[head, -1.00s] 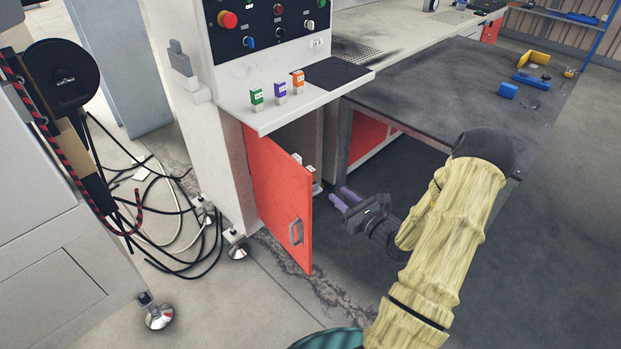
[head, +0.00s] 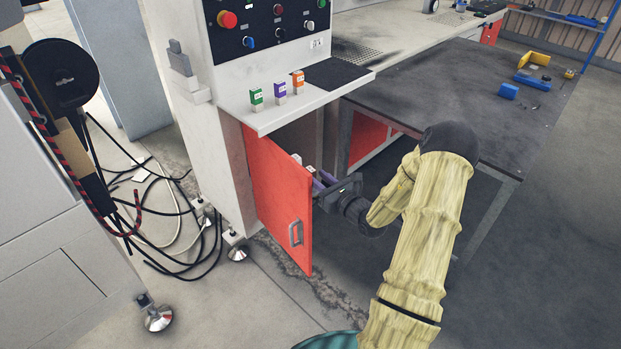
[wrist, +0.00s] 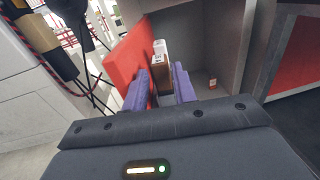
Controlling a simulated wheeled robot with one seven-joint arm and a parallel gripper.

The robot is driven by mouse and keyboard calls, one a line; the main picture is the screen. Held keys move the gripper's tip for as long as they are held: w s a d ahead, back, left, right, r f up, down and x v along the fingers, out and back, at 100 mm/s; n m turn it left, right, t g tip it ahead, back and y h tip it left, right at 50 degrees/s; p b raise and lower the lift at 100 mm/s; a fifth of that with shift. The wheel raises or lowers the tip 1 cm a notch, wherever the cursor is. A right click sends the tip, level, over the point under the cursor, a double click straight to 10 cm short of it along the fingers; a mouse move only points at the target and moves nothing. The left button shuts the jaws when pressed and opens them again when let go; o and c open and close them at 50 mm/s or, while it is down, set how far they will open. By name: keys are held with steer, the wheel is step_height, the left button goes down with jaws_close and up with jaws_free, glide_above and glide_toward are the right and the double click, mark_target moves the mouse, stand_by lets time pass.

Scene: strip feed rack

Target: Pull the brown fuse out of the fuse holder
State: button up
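The brown fuse (wrist: 162,66), with a pale labelled top, stands upright inside the open cabinet in the wrist view. My gripper (wrist: 160,84) has purple fingers that stand apart, one to each side of the brown fuse. Only narrow gaps show there, and I cannot tell whether either finger touches it. In the head view my gripper (head: 322,182) reaches in behind the red door. The fuse holder is hidden behind the fingers and gripper body in the wrist view and behind the door in the head view.
The red cabinet door (head: 277,200) stands open close left of my gripper. A small pale item (wrist: 212,83) sits deeper in the cabinet. Green (head: 256,97), purple (head: 280,91) and orange (head: 298,82) fuses stand on the shelf above. A dark table (head: 450,100) is at right.

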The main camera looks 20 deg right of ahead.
mark_target(314, 174)
steer(key=x, duration=0.5)
steer(key=shift+s+a, duration=0.1)
steer(key=c, duration=0.5)
steer(key=shift+d, duration=0.2)
jaws_close()
steer(key=shift+r, duration=0.1)
step_height(314, 174, up, 10)
steer(key=shift+a+f+p, duration=0.1)
steer(key=shift+a+p, duration=0.05)
steer(key=shift+p, duration=0.75)
